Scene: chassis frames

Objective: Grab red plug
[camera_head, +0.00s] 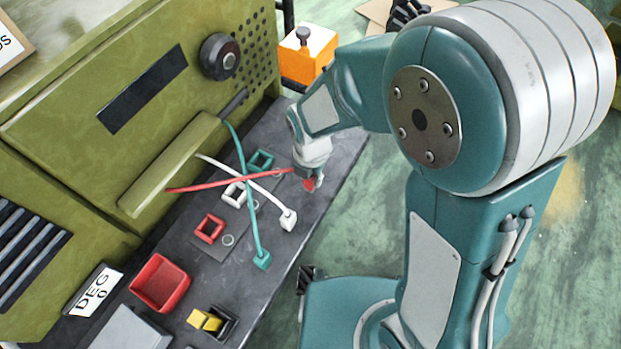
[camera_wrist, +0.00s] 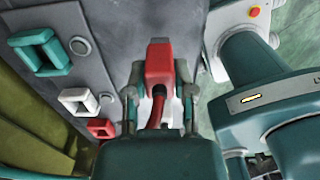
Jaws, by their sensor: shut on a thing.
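The red plug (camera_head: 311,183) is at the end of a red cable (camera_head: 230,182) that runs left to the green machine. My gripper (camera_head: 304,173) is at the right edge of the dark bench, its fingers on the plug. In the wrist view the red plug (camera_wrist: 159,64) sits between the two fingers of my gripper (camera_wrist: 160,85), with its cable leading back toward the wrist. The red socket (camera_head: 210,229) is on a plate on the bench, left of and nearer than the gripper. It also shows in the wrist view (camera_wrist: 100,128).
A white plug (camera_head: 288,220) and a teal plug (camera_head: 262,260) lie on the bench, their cables crossing the red one. White (camera_head: 235,194) and teal (camera_head: 261,160) sockets stand beyond the red socket. A red bin (camera_head: 160,283) and a yellow block (camera_head: 204,320) are nearer. The green machine (camera_head: 110,130) borders the left.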

